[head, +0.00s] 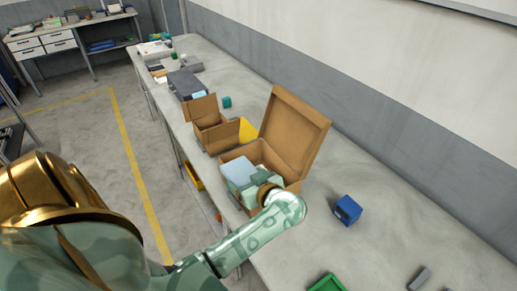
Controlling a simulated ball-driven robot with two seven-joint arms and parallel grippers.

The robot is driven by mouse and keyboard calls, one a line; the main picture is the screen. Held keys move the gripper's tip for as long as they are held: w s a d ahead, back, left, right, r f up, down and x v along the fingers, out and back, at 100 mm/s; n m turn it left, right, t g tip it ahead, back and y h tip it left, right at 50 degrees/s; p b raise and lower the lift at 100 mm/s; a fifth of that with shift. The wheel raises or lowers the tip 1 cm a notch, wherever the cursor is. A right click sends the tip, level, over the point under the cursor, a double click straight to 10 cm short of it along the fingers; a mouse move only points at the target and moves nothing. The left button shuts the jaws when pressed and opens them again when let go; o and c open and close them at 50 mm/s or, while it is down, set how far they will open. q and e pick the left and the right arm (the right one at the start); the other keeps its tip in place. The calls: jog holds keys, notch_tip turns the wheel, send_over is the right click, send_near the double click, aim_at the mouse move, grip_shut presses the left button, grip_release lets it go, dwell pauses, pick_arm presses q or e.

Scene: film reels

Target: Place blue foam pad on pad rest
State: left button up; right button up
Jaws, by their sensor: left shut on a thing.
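The light blue foam pad (237,170) shows at the left side of an open cardboard box (293,184) on the bench. My left gripper (243,184) reaches into the box from the front right and is shut on the pad. Its fingers are small and partly hidden by my wrist, so the exact grip is hard to see. The pad looks tilted and stands around the height of the box rim. I cannot pick out the pad rest for sure. My right gripper is not in view.
The box's raised lid (297,130) stands behind. A smaller open carton (209,122) is to its left. A dark blue block (347,210), a green tray (327,284) and a grey bar (419,279) lie to the right. The bench between them is clear.

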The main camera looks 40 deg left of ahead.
pick_arm(q)
jog(key=w+a+f+b, duration=0.1)
jog(key=w+f+b, duration=0.1)
jog(key=w, duration=0.2)
jog(key=w+a+f+b, duration=0.2)
jog(key=w+f, duration=0.1)
jog(key=w, duration=0.1)
jog(key=w+a+f+b, duration=0.1)
jog(key=w+f+b, duration=0.1)
jog(key=w+f, duration=0.1)
jog(key=shift+w+a+f+b, duration=0.25)
jog(key=shift+w+a+b, duration=0.05)
jog(key=shift+w+b, duration=0.1)
jog(key=f, duration=0.1)
jog(key=w+f+b, duration=0.1)
jog(key=f+b, duration=0.1)
jog(key=shift+w+a+f, duration=0.15)
jog(key=shift+a+f, duration=0.1)
jog(key=shift+f, duration=0.25)
jog(key=shift+f, duration=0.2)
jog(key=o, duration=0.9)
